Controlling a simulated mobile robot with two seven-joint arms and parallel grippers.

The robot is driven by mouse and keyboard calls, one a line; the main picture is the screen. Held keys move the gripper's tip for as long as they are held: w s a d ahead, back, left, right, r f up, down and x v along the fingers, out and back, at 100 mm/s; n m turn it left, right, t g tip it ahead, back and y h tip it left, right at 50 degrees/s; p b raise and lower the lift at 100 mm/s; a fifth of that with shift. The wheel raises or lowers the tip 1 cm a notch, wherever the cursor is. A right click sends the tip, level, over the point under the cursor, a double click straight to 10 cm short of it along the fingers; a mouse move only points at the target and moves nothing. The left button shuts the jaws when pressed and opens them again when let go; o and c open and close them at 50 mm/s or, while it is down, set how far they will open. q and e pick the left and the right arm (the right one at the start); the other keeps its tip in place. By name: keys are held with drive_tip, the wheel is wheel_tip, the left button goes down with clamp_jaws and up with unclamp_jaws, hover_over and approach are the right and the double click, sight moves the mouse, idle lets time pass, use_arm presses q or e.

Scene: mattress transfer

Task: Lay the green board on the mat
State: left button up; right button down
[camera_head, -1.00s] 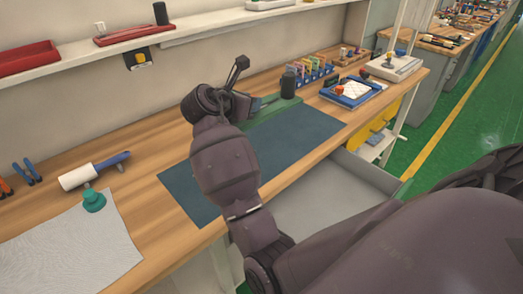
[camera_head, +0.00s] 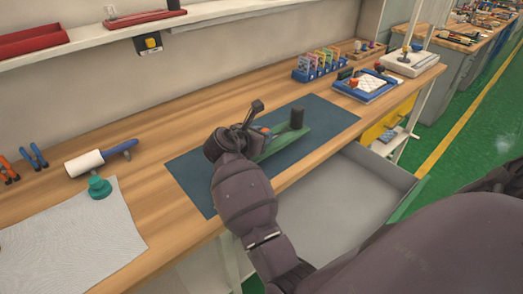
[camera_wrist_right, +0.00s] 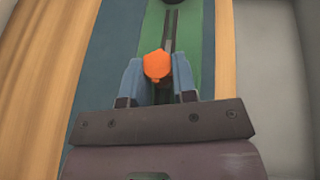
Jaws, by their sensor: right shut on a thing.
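The green board (camera_head: 291,137) is long and narrow, with a black cylinder (camera_head: 297,118) standing near its far end. It is over the dark blue mat (camera_head: 335,119), lengthwise along it; I cannot tell whether it touches the mat. My right gripper (camera_head: 262,133) is shut at the board's near part, where an orange piece shows. In the right wrist view, the blue-grey fingers (camera_wrist_right: 158,78) stand on both sides of this orange piece (camera_wrist_right: 157,65), above the green board (camera_wrist_right: 196,42). My arm hides the board's near end. My left gripper is not in view.
A blue rack of colored items (camera_head: 316,66) and a blue tray (camera_head: 366,88) stand beyond the mat. An open drawer (camera_head: 335,205) juts out in front.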

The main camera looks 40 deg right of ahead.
wheel_tip(320, 180, down, 5)
drive_tip(key=shift+f+b, duration=0.1)
drive_tip(key=shift+b, duration=0.5)
drive_tip(key=shift+f, duration=0.1)
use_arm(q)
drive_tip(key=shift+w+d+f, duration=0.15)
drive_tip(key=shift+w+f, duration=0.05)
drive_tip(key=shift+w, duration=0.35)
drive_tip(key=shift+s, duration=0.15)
use_arm(e)
drive_tip(key=c, duration=1.2)
unclamp_jaws()
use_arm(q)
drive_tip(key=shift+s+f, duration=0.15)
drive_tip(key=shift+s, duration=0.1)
use_arm(e)
drive_tip(key=shift+o, duration=1.4)
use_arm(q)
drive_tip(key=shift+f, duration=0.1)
